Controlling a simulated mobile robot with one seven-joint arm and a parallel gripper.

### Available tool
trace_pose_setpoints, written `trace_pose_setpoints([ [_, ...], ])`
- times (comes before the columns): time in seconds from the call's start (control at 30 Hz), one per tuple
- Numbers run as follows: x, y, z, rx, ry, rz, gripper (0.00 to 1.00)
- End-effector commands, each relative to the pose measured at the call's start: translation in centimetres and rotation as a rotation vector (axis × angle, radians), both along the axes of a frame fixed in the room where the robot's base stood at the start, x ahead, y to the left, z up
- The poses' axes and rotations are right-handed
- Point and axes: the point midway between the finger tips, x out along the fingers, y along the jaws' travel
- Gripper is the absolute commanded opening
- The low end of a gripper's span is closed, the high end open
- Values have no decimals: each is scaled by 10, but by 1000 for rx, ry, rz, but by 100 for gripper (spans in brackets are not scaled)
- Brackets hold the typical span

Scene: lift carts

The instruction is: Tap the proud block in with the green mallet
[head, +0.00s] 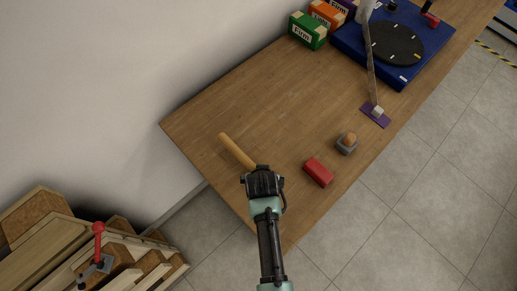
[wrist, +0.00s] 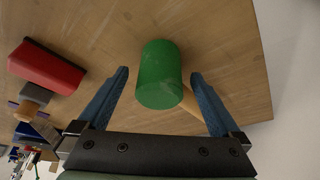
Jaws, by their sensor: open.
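The green mallet lies on the wooden table. In the wrist view its green head (wrist: 160,72) is between my open blue fingers, with a gap on each side. Its light wooden handle (head: 238,150) reaches up and left in the head view, where my gripper (head: 262,182) hides the mallet head. I cannot tell how high my gripper is above the table. A small brown block (head: 350,137) stands up out of a grey holder (head: 346,149) to the right; it looks like the proud block. It also shows at the left of the wrist view (wrist: 28,110).
A red block (head: 319,172) lies between my gripper and the grey holder. Beyond are a purple plate (head: 368,115) with a pale piece, a blue unit with a black disc (head: 397,42) and several boxes (head: 308,30). The table's middle is clear; its front edge is close.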

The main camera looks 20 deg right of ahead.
Motion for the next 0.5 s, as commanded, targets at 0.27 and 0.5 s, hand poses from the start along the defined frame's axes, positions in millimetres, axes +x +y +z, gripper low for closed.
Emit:
trace_pose_setpoints([
  [0.27,4,-2,-11,0,-1,-1,100],
  [0.5,4,-2,-11,0,-1,-1,84],
])
